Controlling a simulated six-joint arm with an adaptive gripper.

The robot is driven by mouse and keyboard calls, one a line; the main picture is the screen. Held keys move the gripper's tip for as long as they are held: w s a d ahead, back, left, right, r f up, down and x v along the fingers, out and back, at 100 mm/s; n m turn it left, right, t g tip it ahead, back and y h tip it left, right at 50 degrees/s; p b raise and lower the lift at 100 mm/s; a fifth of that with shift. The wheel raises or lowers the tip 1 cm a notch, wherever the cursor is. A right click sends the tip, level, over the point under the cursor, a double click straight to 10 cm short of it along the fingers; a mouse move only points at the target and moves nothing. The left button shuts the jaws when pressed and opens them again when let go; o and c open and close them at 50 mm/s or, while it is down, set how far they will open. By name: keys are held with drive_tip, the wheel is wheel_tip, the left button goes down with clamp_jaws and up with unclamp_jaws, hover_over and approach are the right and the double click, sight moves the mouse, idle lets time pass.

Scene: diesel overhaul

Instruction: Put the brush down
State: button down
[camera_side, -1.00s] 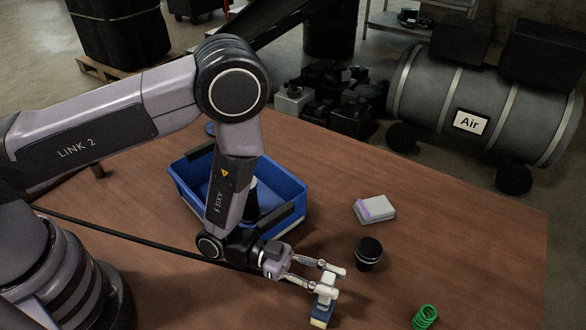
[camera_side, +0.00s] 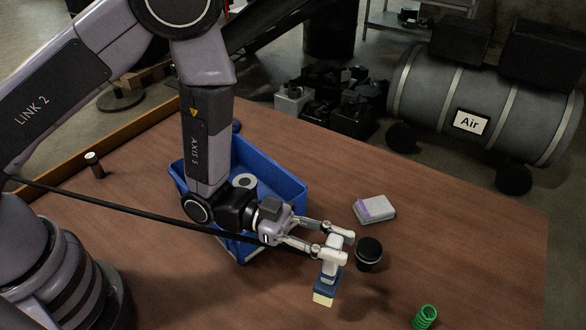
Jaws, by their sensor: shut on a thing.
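The brush (camera_side: 328,279) has a blue body and pale yellow bristles at its lower end. It hangs nearly upright from my gripper (camera_side: 338,244), bristles down. My gripper is shut on its upper part, and the fingers hide some of it. The brush seems to be above the wooden table (camera_side: 470,240), though the exact gap is hard to tell.
A black-topped cylinder (camera_side: 368,254) stands close right of the brush. A white and purple box (camera_side: 374,209) lies behind it. A green spring (camera_side: 425,317) is at front right. A blue bin (camera_side: 284,184) holds a pale ring-topped part (camera_side: 244,181).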

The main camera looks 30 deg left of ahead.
wheel_tip(320, 180, up, 5)
drive_tip(key=shift+r, duration=0.15)
drive_tip(key=shift+w+a+r, duration=0.1)
drive_tip(key=shift+w+a, duration=0.2)
drive_tip(key=shift+w, duration=0.15)
drive_tip(key=w+a+n+t+y, duration=0.2)
drive_tip(key=w+a+n+t, duration=0.15)
drive_tip(key=w+a, duration=0.5)
drive_tip(key=w+a+n+t+y, duration=0.25)
drive_tip(key=w+a+t, duration=0.2)
drive_tip(key=a, duration=0.65)
drive_tip(key=w+a+n+t+y, duration=0.3)
drive_tip(key=w+a, duration=0.5)
drive_tip(key=a, duration=0.2)
drive_tip(key=s+a+n+t+y, duration=0.2)
drive_tip(key=a+n+y, duration=0.25)
drive_tip(key=a, duration=1.15)
drive_tip(key=s+a+n+t+y, duration=0.25)
drive_tip(key=a+y, duration=0.35)
drive_tip(key=a, duration=1)
wheel_tip(320, 180, down, 15)
drive_tip(key=shift+w+g, duration=0.3)
drive_tip(key=shift+g, duration=0.05)
drive_tip(key=shift+r, duration=0.1)
